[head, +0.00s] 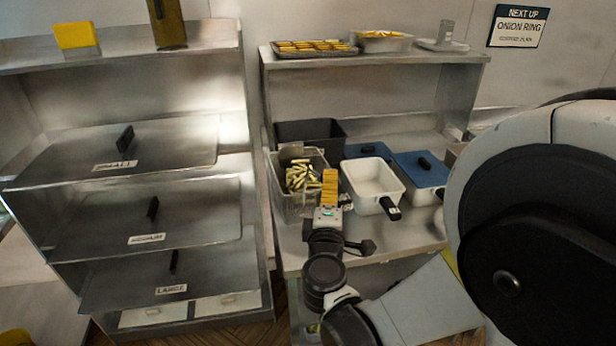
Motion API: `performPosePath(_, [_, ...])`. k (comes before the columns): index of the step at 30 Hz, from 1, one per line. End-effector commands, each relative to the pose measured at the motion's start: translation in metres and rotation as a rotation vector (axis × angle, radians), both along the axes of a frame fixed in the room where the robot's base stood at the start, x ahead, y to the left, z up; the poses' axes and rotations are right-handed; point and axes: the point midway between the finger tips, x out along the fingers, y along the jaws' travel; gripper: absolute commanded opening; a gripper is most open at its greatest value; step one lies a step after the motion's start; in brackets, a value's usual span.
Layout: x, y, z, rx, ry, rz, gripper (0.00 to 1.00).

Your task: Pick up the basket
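A grey, see-through basket (290,206) stands near the left front of the right-hand counter. It holds several pale yellow-green sticks like fries (301,178). My gripper (329,185) reaches in from below, at the basket's right side. A yellow-orange part shows at the gripper's end; I cannot tell whether it is the fingers or something between them. The gripper overlaps the basket's right edge in the picture, but contact is unclear. Its finger opening is too small to read.
A white bin (366,181) with a black handle stands right of my gripper. The shelf above holds a food tray (315,48).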

Motion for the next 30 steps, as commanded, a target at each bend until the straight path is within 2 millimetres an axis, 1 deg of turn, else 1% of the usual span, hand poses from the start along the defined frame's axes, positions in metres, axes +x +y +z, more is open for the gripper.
performPosePath(1, [0.009, -0.002, -0.003, 0.000, 0.000, -0.003, 0.47])
performPosePath(3, [0.020, -0.002, -0.003, 0.000, 0.000, -0.003, 0.47])
performPosePath(6, [0.031, -0.002, -0.002, 0.000, 0.000, -0.002, 0.47])
performPosePath(9, [0.035, -0.002, -0.001, 0.000, 0.000, -0.001, 0.47])
performPosePath(14, [0.034, -0.001, -0.001, 0.001, 0.000, -0.001, 0.47])
performPosePath(15, [0.034, -0.001, -0.001, 0.001, 0.000, -0.001, 0.39])
performPosePath(17, [0.034, -0.001, -0.001, 0.001, 0.000, -0.001, 0.21])
performPosePath(18, [0.034, -0.001, -0.001, 0.001, 0.000, -0.001, 0.09])
performPosePath(19, [0.034, -0.002, -0.001, 0.001, 0.000, -0.001, 0.00])
performPosePath(30, [0.034, -0.002, -0.001, 0.001, 0.000, -0.001, 0.00])
